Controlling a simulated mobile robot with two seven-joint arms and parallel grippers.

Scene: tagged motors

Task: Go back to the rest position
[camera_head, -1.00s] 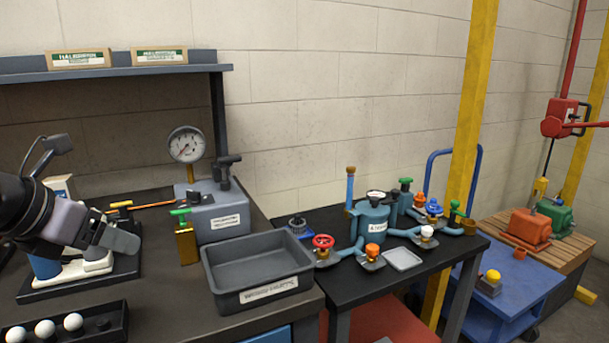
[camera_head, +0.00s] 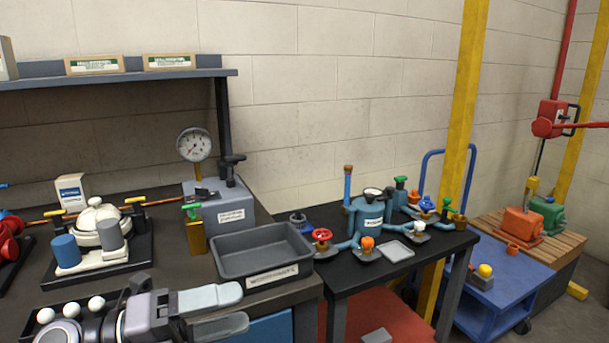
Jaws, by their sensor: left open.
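My left gripper (camera_head: 236,306) is at the bottom of the head view, over the front of the dark workbench. Its two grey fingers point right and are apart, with nothing between them. It is in front of the grey tray (camera_head: 266,278) and appears clear of it. The orange motor (camera_head: 521,223) and the green motor (camera_head: 549,215) stand far right on a wooden pallet. Any tags on them are too small to read. My right gripper is not in view.
A white-domed fixture (camera_head: 98,222) stands on the bench at left. A rack with white balls (camera_head: 96,303) is partly hidden by my left arm. A pressure gauge (camera_head: 194,145) rises behind the tray. A side table (camera_head: 440,243) holds valves and piping. A blue cart (camera_head: 505,278) stands at right.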

